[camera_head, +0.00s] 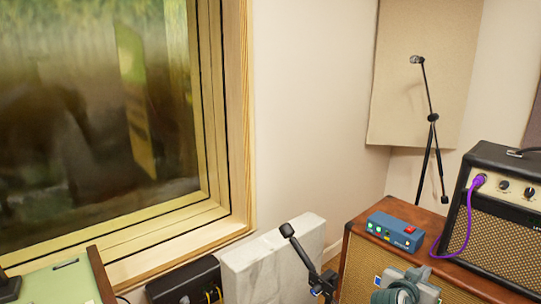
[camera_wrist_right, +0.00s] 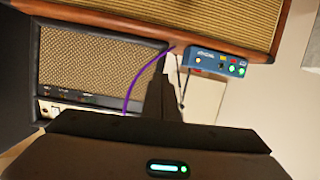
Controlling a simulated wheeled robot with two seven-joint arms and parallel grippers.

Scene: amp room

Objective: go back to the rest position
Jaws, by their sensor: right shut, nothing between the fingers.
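My right gripper (camera_head: 418,276) shows at the bottom right of the head view as a grey and teal shape in front of the wooden speaker cabinet (camera_head: 362,262). In the right wrist view its dark fingers (camera_wrist_right: 165,98) are together, with nothing between them. The blue pedal box (camera_head: 396,231) stands on the cabinet, beyond the gripper and apart from it; it also shows in the right wrist view (camera_wrist_right: 217,62). My left gripper is not in view.
A black amplifier (camera_head: 505,232) with a purple cable (camera_head: 466,218) stands on the cabinet to the right. A microphone on a black arm (camera_head: 300,248) reaches up before a pale panel (camera_head: 272,262). A stand (camera_head: 431,140) rises behind. A green-topped desk (camera_head: 55,284) is at lower left.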

